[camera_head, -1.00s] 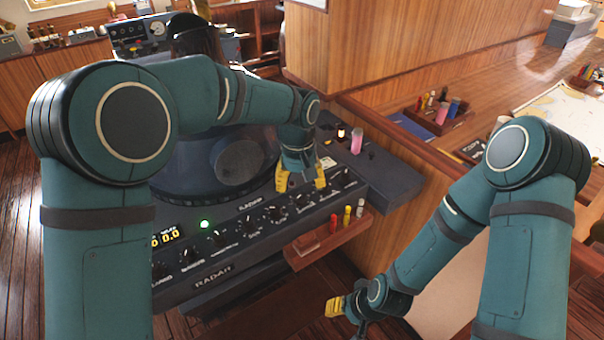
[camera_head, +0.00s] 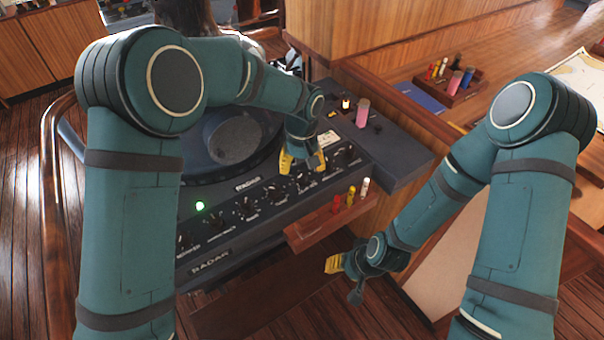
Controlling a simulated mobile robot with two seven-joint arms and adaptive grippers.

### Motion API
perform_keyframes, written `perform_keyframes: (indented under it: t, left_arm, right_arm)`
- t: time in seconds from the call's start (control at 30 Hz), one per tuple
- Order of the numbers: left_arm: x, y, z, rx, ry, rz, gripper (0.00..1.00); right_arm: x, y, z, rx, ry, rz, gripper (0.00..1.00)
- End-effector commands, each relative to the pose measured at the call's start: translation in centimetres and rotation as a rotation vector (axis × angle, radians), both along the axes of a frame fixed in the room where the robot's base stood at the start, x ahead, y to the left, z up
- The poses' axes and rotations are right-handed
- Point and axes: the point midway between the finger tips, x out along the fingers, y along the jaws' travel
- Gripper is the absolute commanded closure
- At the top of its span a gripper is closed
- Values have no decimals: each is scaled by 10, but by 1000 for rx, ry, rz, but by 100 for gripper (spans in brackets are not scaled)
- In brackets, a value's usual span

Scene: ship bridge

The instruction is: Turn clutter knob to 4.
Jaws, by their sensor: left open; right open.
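The radar console (camera_head: 225,262) has a sloped front panel with a row of small black knobs (camera_head: 249,208). Their labels are too small to read, so I cannot tell which one is the clutter knob or its setting. My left gripper (camera_head: 300,166) points down over the right part of the row, its yellow fingertips apart, with knobs close below and beside them. I cannot tell whether they touch a knob. My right gripper (camera_head: 334,264) is open and empty, low in front of the console, away from the knobs.
A green light (camera_head: 200,206) glows on the panel. A small wooden shelf (camera_head: 315,238) with red, yellow and white cylinders juts out below it. A pink cylinder (camera_head: 363,113) stands on the console's right top. A wooden tray (camera_head: 464,95) of markers lies behind.

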Motion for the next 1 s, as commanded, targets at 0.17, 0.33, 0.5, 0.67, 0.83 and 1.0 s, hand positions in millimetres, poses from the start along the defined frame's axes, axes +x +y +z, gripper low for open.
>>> perform_keyframes:
  t: [0.17,0.33,0.5,0.67,0.83,1.0]
  left_arm:
    - [0,0,-24,1,1,-1,39]
    - [0,0,-33,0,-1,-1,39]
    - [0,0,-35,0,-1,0,39]
    - [0,0,-34,0,-1,-1,48]
    - [0,0,-34,-1,-1,-1,100]
    - [0,0,-34,-1,-1,-3,100]
  right_arm:
    - [0,0,0,0,0,0,53]
    - [0,0,-1,0,0,0,53]
    - [0,0,-1,0,0,0,53]
    - [0,0,-1,0,0,0,53]
    - [0,0,-1,0,0,0,53]
    - [0,0,-1,0,0,0,53]
